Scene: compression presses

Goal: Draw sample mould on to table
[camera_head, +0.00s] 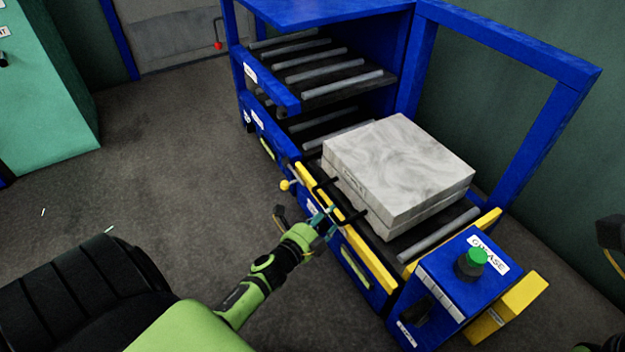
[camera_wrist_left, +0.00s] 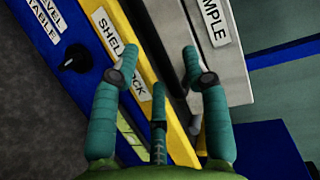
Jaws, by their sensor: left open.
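The sample mould (camera_head: 400,165) is a thick pale grey, marbled block in two stacked layers. It lies on the roller table (camera_head: 441,236) at the front of the blue press, with two black handles on its near side. In the left wrist view the mould (camera_wrist_left: 222,70) shows a label ending in "MPLE". My left gripper (camera_head: 322,222) is at the yellow front edge, close to the handles. Its teal fingers (camera_wrist_left: 150,52) are spread over the yellow "SHELF LOCK" strip (camera_wrist_left: 131,60). Whether they touch a handle cannot be told. No right gripper can be made out.
Blue press posts (camera_head: 540,135) rise behind and right of the mould. A control box (camera_head: 462,290) with a green button (camera_head: 477,258) stands at the front right. A yellow-knobbed lever (camera_head: 285,185) sticks out left of my gripper. Open grey floor (camera_head: 190,160) lies to the left.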

